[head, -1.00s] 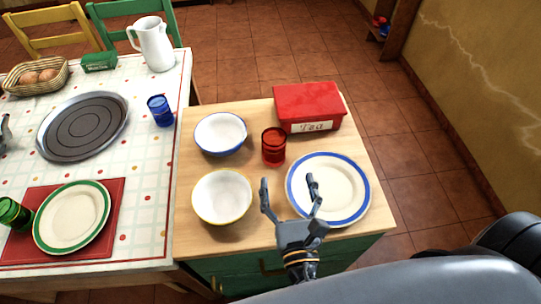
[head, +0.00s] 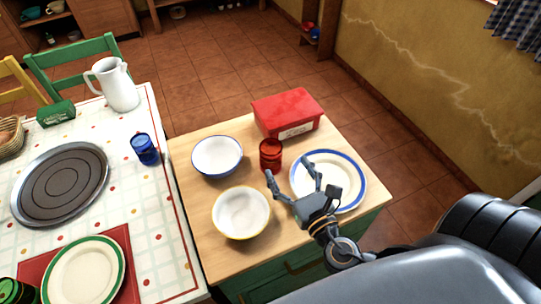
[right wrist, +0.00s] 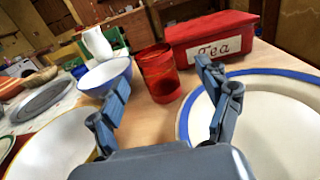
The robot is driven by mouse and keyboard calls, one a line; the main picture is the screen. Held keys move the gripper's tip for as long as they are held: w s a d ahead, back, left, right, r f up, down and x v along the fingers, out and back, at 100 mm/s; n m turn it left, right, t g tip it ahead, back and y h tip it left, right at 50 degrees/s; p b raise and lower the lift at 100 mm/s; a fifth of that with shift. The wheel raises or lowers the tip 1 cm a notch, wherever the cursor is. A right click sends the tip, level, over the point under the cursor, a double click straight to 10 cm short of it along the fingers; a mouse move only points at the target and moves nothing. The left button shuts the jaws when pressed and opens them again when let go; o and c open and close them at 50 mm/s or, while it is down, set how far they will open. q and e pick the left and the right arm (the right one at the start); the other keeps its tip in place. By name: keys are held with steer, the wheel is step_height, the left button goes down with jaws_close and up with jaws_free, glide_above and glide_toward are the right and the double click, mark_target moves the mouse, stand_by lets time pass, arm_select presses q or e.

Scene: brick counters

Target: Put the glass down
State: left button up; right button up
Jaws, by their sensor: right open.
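A red glass (head: 271,155) stands upright on the wooden top of the small cabinet (head: 200,205), just in front of the red tea box (head: 288,113). My right gripper (head: 293,174) is open and empty, in front of the glass and partly over the blue-rimmed plate (head: 350,172). In the right wrist view the red glass (right wrist: 158,72) stands ahead, between and beyond the spread fingers (right wrist: 162,85), apart from them. A blue glass (head: 145,149) stands on the tablecloth, and a green glass (head: 12,291) shows at the lower left edge. My left gripper is not in view.
A blue-rimmed bowl (head: 217,156) and a yellow-rimmed bowl (head: 241,213) stand left of the gripper. A white jug (head: 115,84), a round tray (head: 60,184) and a green-rimmed plate (head: 84,272) are on the table. Bare wood lies between the bowls and the glass.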

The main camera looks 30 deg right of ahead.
mark_target(275, 157)
steer(key=shift+w+r, duration=0.15)
steer(key=shift+w, duration=0.7)
steer(key=shift+w+a+p, duration=0.1)
steer(key=shift+w+p, duration=0.3)
steer(key=shift+w, duration=0.45)
steer(key=w, duration=0.2)
steer(key=w+p, duration=0.1)
steer(key=w, duration=0.1)
steer(key=shift+w+a+f, duration=0.2)
steer(key=shift+w, duration=0.2)
steer(key=shift+c, duration=1.2)
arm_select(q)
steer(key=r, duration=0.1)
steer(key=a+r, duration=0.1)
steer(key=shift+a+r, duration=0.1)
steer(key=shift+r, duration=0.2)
arm_select(e)
steer(key=c, duration=1.3)
